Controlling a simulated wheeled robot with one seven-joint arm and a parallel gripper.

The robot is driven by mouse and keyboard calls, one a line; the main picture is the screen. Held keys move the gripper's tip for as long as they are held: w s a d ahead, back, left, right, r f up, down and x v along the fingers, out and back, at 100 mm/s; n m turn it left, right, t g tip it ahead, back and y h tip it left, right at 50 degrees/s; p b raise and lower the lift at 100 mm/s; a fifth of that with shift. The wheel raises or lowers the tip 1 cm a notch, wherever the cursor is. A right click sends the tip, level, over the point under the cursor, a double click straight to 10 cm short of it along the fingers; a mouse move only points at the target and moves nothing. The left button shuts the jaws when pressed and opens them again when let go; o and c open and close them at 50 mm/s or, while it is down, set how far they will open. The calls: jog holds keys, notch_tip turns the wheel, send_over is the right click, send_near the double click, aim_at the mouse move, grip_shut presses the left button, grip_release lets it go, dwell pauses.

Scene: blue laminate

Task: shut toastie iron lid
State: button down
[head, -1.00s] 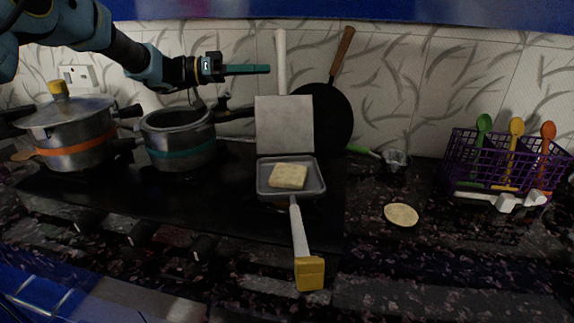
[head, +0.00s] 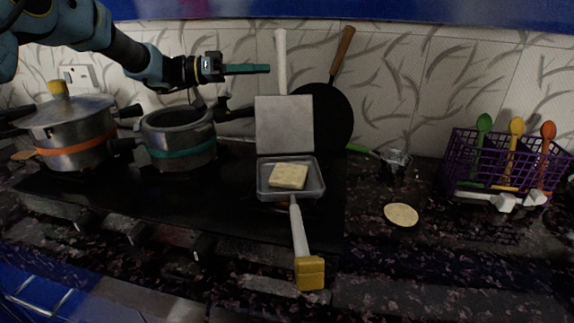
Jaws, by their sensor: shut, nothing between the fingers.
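The toastie iron's lower pan (head: 290,195) rests on the black stove with a square of bread (head: 288,176) in it. Its white handle with a yellow end (head: 309,272) points toward the front. The lid (head: 284,124) stands upright and open at the back of the pan, its handle (head: 281,60) pointing up in front of the tiled wall. My gripper (head: 268,69) is shut and empty. It is level with the lid's handle, just left of it in the picture; I cannot tell whether they touch.
A lidded pot (head: 72,133) and an open pot (head: 178,140) stand left on the stove (head: 130,200). A dark frying pan (head: 325,112) leans on the wall behind the lid. A purple basket (head: 505,165) of spoons and a flat round bread (head: 401,214) are at right.

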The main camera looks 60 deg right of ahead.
dwell(0.5)
jog(key=shift+s+a+r+p, duration=0.3)
jog(key=shift+s+a+r, duration=0.15)
jog(key=shift+a, duration=0.15)
jog(key=shift+s+a+r+p, duration=0.3)
jog(key=shift+s+a, duration=0.1)
jog(key=shift+a, duration=0.15)
jog(key=shift+a, duration=0.1)
jog(key=shift+s+a+r+p, duration=0.3)
jog(key=shift+s+a, duration=0.15)
jog(key=shift+a, duration=0.1)
jog(key=shift+s+a+r+p, duration=0.15)
jog(key=shift+s+a+r, duration=0.1)
jog(key=shift+s+a, duration=0.25)
jog(key=shift+a, duration=0.1)
jog(key=shift+s+a+r+p, duration=0.3)
jog(key=shift+s+a, duration=0.15)
jog(key=shift+a, duration=0.15)
jog(key=shift+s+a+r+p, duration=0.25)
jog(key=shift+s+a, duration=0.15)
jog(key=shift+a, duration=0.2)
